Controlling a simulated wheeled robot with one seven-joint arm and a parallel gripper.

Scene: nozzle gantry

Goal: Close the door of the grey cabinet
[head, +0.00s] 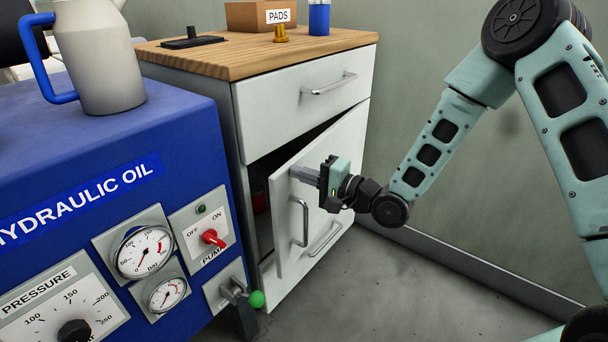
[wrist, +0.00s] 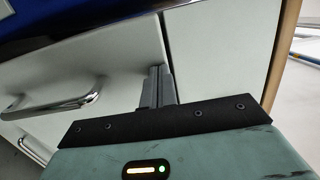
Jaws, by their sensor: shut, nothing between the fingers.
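The grey cabinet (head: 241,120) has a wooden top, a drawer above and a door below. Its door (head: 287,237) stands partly open, hinged on the right, with a dark gap at its left and upper edges. The door carries a vertical bar handle (head: 302,222). In the wrist view the door (wrist: 120,58) fills the middle, with its handle (wrist: 62,104) at the left. My gripper (head: 293,172) is shut and empty, with its fingertips at the door's outer face near the upper left corner, above the handle. I cannot tell whether they touch. The fingers also show in the wrist view (wrist: 159,70).
A blue hydraulic oil unit (head: 105,145) with gauges stands close at the left, a green-knobbed lever (head: 256,299) at its lower corner. The upper drawer (head: 300,95) is shut. A wall is behind the arm. Grey floor (head: 370,285) is clear before the cabinet.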

